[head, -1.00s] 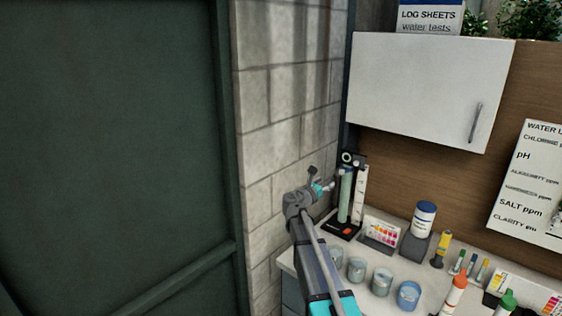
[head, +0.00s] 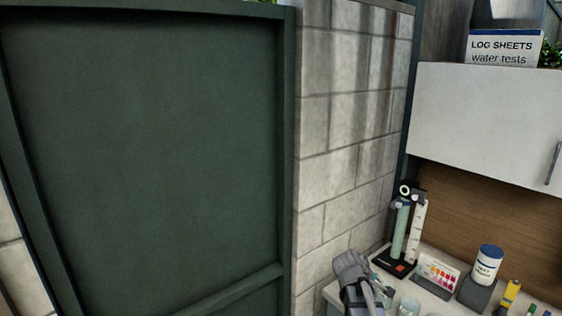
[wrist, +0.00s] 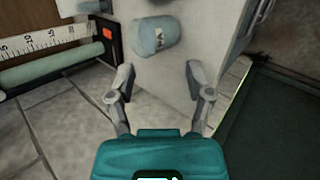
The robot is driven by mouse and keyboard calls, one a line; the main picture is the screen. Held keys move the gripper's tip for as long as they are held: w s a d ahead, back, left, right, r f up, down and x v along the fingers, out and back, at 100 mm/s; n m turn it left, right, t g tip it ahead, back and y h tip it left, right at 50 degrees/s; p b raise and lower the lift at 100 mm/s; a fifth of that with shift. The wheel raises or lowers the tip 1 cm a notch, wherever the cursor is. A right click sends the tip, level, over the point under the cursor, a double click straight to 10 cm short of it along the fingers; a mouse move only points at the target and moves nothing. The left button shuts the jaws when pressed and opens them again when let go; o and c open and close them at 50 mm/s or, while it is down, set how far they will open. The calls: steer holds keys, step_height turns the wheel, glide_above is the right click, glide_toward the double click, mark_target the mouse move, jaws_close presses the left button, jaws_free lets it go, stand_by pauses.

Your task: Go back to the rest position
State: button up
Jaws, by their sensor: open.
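My gripper (wrist: 160,85) is open in the wrist view, with nothing between its fingers. Beyond the fingertips lie the pale counter top and a small blue-grey cup (wrist: 155,36) with a label. In the head view my arm reaches up from the bottom edge toward the counter's left end, and its fingers are hard to make out there.
A stand with a green tube (head: 399,232) and a white scale (head: 418,230) stands at the counter's back left. A colour chart (head: 437,272) and a white tub (head: 487,262) stand right of it. A dark green door (head: 150,150) fills the left, beside a block wall (head: 340,150).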

steer(key=s+a+f+m+g+y, duration=0.1)
steer(key=s+a+f+m+y, duration=0.1)
steer(key=s+a, duration=0.4)
steer(key=s+a+f+m+g+y, duration=0.2)
steer(key=s+a+m+y, duration=0.3)
steer(key=s, duration=0.3)
steer(key=shift+s+a+f+m, duration=0.25)
steer(key=shift+s+a+m, duration=0.1)
steer(key=shift+a+m, duration=0.3)
steer(key=shift+d, duration=0.1)
stand_by(2.8)
